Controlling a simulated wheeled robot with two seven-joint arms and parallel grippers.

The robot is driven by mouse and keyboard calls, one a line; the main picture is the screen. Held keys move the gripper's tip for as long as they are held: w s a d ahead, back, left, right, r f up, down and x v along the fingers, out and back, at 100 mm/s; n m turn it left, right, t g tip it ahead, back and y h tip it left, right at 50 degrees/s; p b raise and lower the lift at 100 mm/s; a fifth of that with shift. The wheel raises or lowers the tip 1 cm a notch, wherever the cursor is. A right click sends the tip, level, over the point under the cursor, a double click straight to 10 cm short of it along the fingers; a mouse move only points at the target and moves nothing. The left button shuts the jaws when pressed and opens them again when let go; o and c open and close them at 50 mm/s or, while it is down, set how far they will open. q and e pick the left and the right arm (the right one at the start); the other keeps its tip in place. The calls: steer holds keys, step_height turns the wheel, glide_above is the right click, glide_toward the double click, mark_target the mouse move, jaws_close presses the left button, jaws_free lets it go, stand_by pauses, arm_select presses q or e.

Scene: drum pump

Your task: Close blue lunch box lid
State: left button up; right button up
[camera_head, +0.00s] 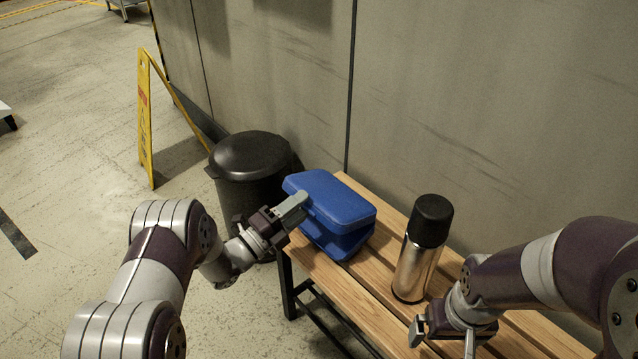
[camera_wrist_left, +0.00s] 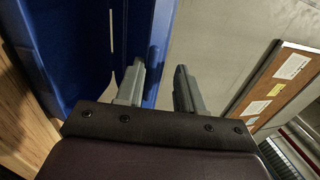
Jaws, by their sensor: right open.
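The blue lunch box (camera_head: 330,210) sits on the far end of the wooden bench. Its lid (camera_head: 332,196) is tilted down over the base (camera_head: 345,243), with a wedge-shaped gap between them, so it stands partly open. My left gripper (camera_head: 300,202) is at the lid's left front edge. In the left wrist view its fingers (camera_wrist_left: 163,75) are apart, with the blue lid edge (camera_wrist_left: 160,45) by the left finger and a gap at the right finger. My right gripper (camera_head: 442,343) is open and empty over the bench at the lower right.
A steel flask with a black cap (camera_head: 431,222) stands on the bench (camera_head: 375,285) between the box and my right gripper. A black bin (camera_head: 250,165) is behind the box's left side. A yellow floor sign (camera_head: 146,120) stands farther left. A grey wall (camera_head: 480,110) runs behind the bench.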

arm_select(q)
steer(key=shift+s+a+f, duration=0.15)
steer(key=shift+s+a, duration=0.2)
steer(key=shift+s, duration=0.05)
arm_select(e)
steer(key=shift+r, duration=0.1)
arm_select(q)
steer(key=shift+f, duration=0.1)
arm_select(e)
steer(key=shift+f+b, duration=3.85)
steer(key=shift+b, duration=0.05)
arm_select(q)
steer(key=s+a+f, duration=0.6)
steer(key=f, duration=0.5)
steer(key=shift+s+a, duration=0.15)
steer(key=shift+a, duration=0.15)
arm_select(e)
steer(key=shift+f, duration=0.2)
arm_select(q)
steer(key=shift+f, duration=0.1)
